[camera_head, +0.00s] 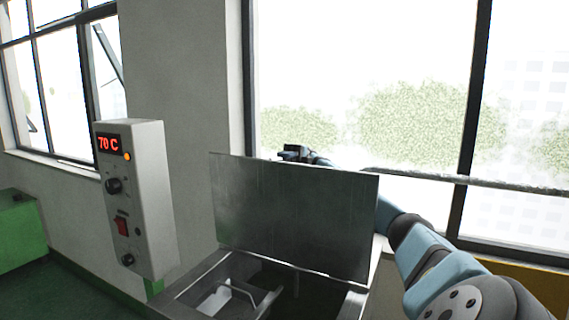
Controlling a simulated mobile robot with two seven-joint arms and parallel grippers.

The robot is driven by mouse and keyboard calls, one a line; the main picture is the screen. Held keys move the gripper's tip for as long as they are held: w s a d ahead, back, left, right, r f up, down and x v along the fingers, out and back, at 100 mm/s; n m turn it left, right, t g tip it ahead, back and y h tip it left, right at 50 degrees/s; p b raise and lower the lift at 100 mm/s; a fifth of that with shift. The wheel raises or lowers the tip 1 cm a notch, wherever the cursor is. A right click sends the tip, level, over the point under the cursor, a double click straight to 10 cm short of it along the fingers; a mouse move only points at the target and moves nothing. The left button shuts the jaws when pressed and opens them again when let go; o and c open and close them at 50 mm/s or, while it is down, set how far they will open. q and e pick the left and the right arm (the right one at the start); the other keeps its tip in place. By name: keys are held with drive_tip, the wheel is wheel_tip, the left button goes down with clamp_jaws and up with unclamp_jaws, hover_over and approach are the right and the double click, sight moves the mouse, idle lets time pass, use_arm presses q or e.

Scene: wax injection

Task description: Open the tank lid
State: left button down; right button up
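The tank lid (293,215) is a grey metal plate, raised steeply and standing nearly upright at the back of the tank. The tank (195,284) below it is open, with a dark interior. My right arm comes in from the right and passes behind the lid. My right gripper (291,152) shows just above the lid's top edge, at or behind it. Its fingers are small and dark, so I cannot tell whether they are open or touch the lid. My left gripper is not in view.
A control box (137,198) with a red 70 C display stands left of the tank. A metal handle and a pale piece (215,300) sit inside the tank's left part. A green box (20,235) stands at far left. Windows and a wall are behind.

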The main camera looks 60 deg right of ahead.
drive_tip(key=shift+o, duration=0.5)
wheel_tip(320, 180, up, 20)
drive_tip(key=p, duration=1.3)
drive_tip(key=shift+p, duration=0.35)
